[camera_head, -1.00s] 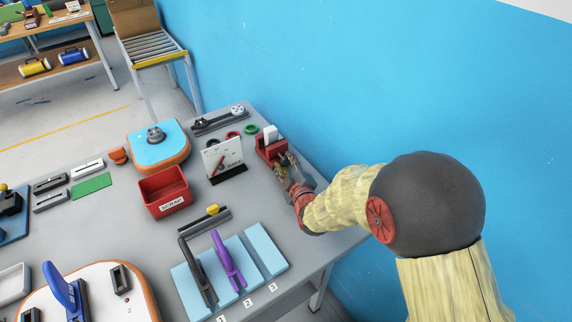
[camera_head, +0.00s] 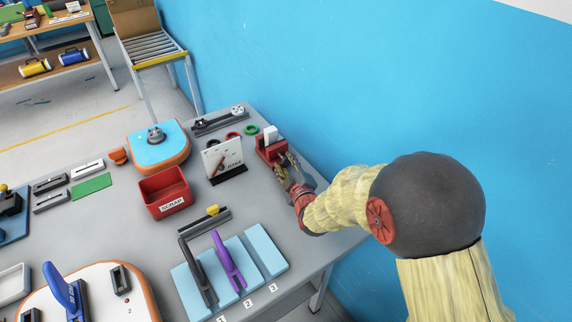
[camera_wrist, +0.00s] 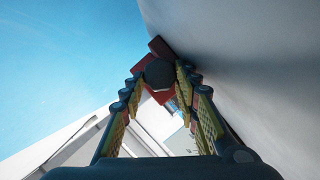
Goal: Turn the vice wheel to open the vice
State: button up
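The red vice (camera_head: 268,149) stands near the table's far right edge with a white block (camera_head: 271,133) at its top. My gripper (camera_head: 283,165) is right beside the vice, on its near right side. In the wrist view the red vice (camera_wrist: 157,47) lies straight ahead, with a dark round wheel or knob (camera_wrist: 159,73) in front of it. The fingers of my gripper (camera_wrist: 159,82) are spread on both sides of this round part. Contact with it cannot be made out. In the head view my gripper hides the wheel.
A white board on a stand (camera_head: 222,158) and green ring (camera_head: 251,129) are close to the vice. A red scrap bin (camera_head: 165,193) and blue pads (camera_head: 264,250) are nearer. The blue wall (camera_head: 350,90) rises behind the table.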

aim_at(287, 162)
jog(key=o, duration=0.4)
jog(key=shift+s+d+f, duration=0.1)
jog(key=shift+d+f, duration=0.15)
jog(key=shift+f, duration=0.1)
jog(key=shift+c, duration=0.2)
jog(key=shift+o, duration=0.3)
jog(key=shift+f, duration=0.1)
jog(key=shift+s+d+r+p, duration=0.25)
jog(key=shift+s+r, duration=0.25)
jog(key=shift+s, duration=0.3)
jog(key=shift+s+d+r+p, duration=0.25)
jog(key=shift+s+r, duration=0.25)
jog(key=shift+s, duration=0.3)
jog(key=shift+p+v, duration=0.55)
jog(key=shift+v, duration=1.55)
jog(key=shift+s+d+r, duration=0.15)
jog(key=shift+s+r, duration=0.15)
jog(key=shift+s, duration=0.1)
jog(key=v, duration=1.1)
jog(key=shift+s+d, duration=0.1)
jog(key=shift+s, duration=0.3)
